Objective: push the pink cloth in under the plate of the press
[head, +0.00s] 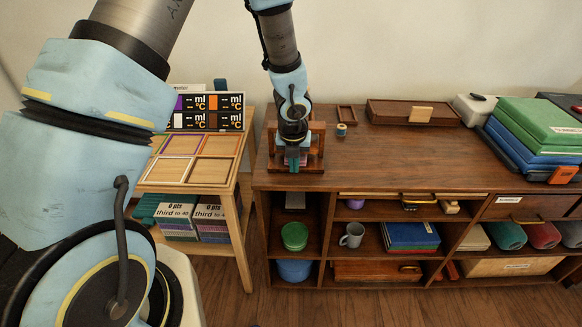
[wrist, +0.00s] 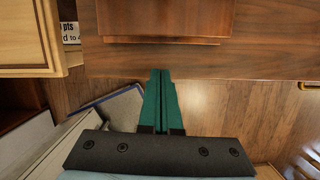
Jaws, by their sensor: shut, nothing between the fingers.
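The wooden press (head: 316,140) stands at the left end of the long desk, mostly hidden behind my arm. Its wooden base (wrist: 160,22) shows at the top of the wrist view. My gripper (head: 292,163) is in front of the press in the head view. In the wrist view its teal fingers (wrist: 160,72) are shut together, empty, with their tips by the desk's front edge and apart from the base. I cannot make out the pink cloth clearly in either view; the press plate is hidden too.
The desk top (head: 400,165) is clear to the right of the press. A small spool (head: 341,130) and a wooden box (head: 390,112) lie farther back. A shelf unit with wooden trays (head: 215,145) stands close on the left. Open shelves lie under the desk.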

